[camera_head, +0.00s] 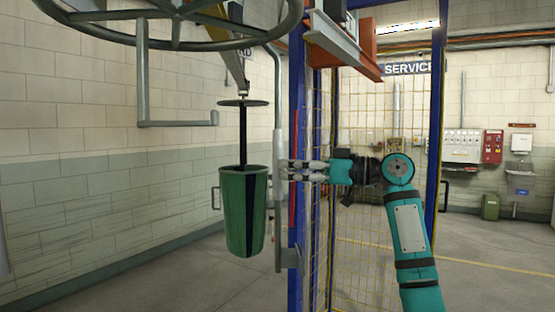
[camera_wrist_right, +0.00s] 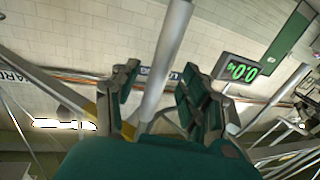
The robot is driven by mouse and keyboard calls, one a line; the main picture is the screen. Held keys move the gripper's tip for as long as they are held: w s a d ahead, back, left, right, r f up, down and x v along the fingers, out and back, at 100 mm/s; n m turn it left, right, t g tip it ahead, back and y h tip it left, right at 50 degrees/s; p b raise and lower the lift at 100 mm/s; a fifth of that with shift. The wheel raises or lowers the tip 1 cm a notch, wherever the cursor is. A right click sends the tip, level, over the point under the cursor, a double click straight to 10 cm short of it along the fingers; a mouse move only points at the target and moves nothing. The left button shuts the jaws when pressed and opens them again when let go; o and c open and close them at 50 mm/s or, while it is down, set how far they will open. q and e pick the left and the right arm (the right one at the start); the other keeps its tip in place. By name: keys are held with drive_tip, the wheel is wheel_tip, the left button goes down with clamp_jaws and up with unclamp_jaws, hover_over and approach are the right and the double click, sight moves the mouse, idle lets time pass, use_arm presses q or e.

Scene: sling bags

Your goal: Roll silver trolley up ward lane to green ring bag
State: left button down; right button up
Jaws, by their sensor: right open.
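A green bag (camera_head: 240,212) with a dark vertical stripe hangs upright left of centre. A black rod (camera_head: 243,135) with a dark disc on top rises from it to a small hook under a pale overhead arm (camera_head: 228,55). My right gripper (camera_head: 282,170) is open at a vertical grey pole (camera_head: 279,120) just right of the bag. In the right wrist view the pole (camera_wrist_right: 165,60) passes between its open fingers (camera_wrist_right: 150,105); I cannot tell whether they touch it. I cannot make out a silver trolley for certain. My left gripper is not in view.
A large grey wheel (camera_head: 175,42) hangs overhead at upper left. A blue post (camera_head: 297,230) and yellow mesh (camera_head: 350,260) stand beside my right arm. A SERVICE sign (camera_head: 408,69) is behind. A green-digit display (camera_wrist_right: 240,72) shows in the wrist view. The floor at lower right is clear.

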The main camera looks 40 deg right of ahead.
sight(275, 193)
drive_tip(key=x, duration=0.2)
drive_tip(key=shift+w+a+r+p, duration=0.15)
drive_tip(key=shift+w+a+p, duration=0.1)
drive_tip(key=shift+a+p, duration=0.1)
drive_tip(key=shift+w+a, duration=0.2)
drive_tip(key=shift+w, duration=0.35)
clamp_jaws()
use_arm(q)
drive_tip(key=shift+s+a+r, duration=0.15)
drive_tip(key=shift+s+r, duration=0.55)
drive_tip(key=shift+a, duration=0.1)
use_arm(e)
drive_tip(key=shift+w+a, duration=0.15)
drive_tip(key=shift+a, duration=0.1)
